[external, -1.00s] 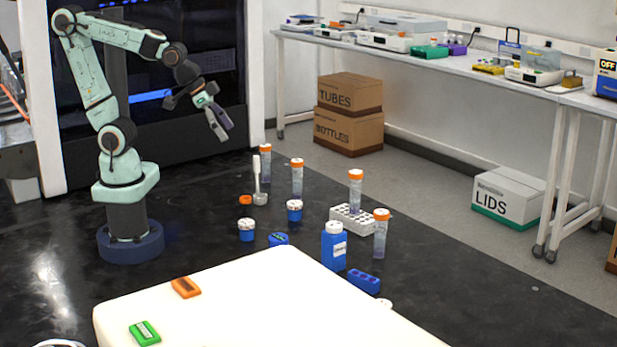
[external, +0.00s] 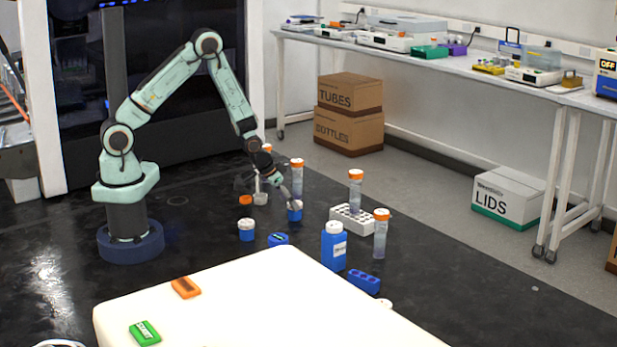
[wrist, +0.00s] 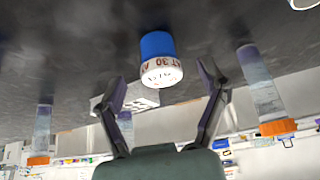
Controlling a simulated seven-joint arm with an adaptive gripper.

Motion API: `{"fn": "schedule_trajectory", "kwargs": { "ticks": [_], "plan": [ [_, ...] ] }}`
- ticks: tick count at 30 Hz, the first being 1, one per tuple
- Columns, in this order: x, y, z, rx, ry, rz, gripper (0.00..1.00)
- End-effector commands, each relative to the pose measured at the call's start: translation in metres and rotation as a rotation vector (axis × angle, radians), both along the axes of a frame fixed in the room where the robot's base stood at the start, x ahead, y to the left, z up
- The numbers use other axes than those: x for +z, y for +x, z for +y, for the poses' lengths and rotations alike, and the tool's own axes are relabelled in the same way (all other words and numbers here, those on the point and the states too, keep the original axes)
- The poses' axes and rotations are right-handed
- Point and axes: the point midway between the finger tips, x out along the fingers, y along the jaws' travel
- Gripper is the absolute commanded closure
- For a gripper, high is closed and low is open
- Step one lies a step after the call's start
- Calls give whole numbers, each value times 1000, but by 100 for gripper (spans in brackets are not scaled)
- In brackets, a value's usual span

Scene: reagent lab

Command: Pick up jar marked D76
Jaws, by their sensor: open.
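A blue jar with a white lid (external: 295,215) stands upright on the dark surface in the external view. My gripper (external: 287,192) is at this jar, coming down at a slant from the upper left. In the wrist view my gripper (wrist: 163,78) is open, with its two fingers apart and the jar between and beyond their tips. Contact cannot be told. A similar jar (external: 246,232) stands to the left, its marking unreadable.
Orange-capped tubes (external: 297,182) stand close behind the jar, and others (external: 380,240) stand to the right. A white table (external: 250,300) fills the front.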

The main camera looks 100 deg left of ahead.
Motion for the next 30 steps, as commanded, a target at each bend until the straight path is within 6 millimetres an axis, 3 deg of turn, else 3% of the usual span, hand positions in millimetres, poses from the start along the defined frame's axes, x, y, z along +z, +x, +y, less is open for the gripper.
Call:
{"fn": "schedule_trajectory", "kwargs": {
  "ticks": [6,16,22,23,30],
  "plan": [
    [-26,12,8,0,0,1,26],
    [-30,15,10,-1,1,-1,26],
    [-30,15,9,-1,1,-1,89],
    [-30,15,9,-1,0,0,93],
    [-30,14,9,-1,0,0,94]
  ]
}}
